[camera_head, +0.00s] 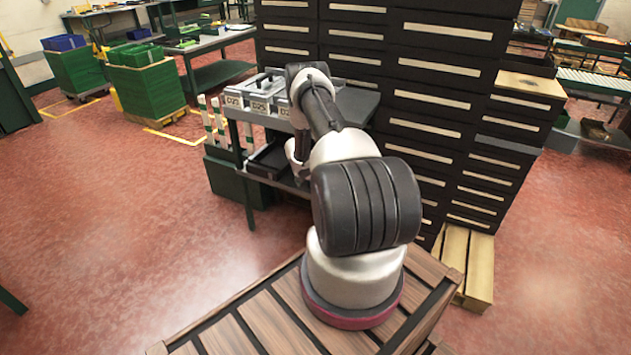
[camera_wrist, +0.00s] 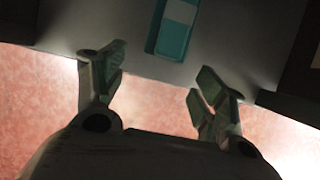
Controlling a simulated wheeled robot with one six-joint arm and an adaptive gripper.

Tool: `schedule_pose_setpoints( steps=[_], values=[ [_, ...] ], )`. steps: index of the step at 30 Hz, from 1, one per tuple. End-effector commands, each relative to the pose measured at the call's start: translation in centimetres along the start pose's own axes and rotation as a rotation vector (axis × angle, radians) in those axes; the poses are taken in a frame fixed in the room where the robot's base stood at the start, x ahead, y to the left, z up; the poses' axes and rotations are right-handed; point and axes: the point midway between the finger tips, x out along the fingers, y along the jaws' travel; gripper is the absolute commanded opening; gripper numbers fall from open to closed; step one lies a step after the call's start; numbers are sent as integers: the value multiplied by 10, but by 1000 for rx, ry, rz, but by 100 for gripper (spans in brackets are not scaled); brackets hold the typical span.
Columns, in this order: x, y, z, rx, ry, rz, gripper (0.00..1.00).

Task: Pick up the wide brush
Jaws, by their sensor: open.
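In the wrist view, my gripper (camera_wrist: 160,72) is open, with its two fingers apart and nothing between them. A teal block-like thing with a paler upper part (camera_wrist: 175,35) lies on a dark grey surface (camera_wrist: 130,30), beyond the fingertips and a little right of the middle. Its top end is cut off by the frame. I cannot tell whether it is the wide brush, and I see no clear bristles. In the head view, my arm reaches over a dark workbench (camera_head: 355,103), and my gripper is hidden behind it.
Grey labelled boxes (camera_head: 262,95) stand on the bench's left part. Tall dark drawer cabinets (camera_head: 425,95) rise close behind and to the right. A wooden pallet (camera_head: 470,262) lies at their foot. Open red floor (camera_head: 130,230) is on the left.

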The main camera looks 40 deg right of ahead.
Motion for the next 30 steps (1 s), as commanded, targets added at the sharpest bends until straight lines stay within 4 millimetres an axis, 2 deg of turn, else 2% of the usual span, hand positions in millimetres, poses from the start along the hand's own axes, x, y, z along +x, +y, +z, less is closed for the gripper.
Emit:
schedule_pose_setpoints(
  steps=[8, 15, 21, 24, 30],
  values=[
    [6, 0, 13, 1, -1, 0, 71],
    [16, 1, 38, 4, -4, 1, 71],
    [22, 0, 52, 3, 0, 2, 71],
    [31, -1, 50, 1, 1, 0, 71],
    [34, 0, 51, 0, 1, 0, 71]
  ],
)
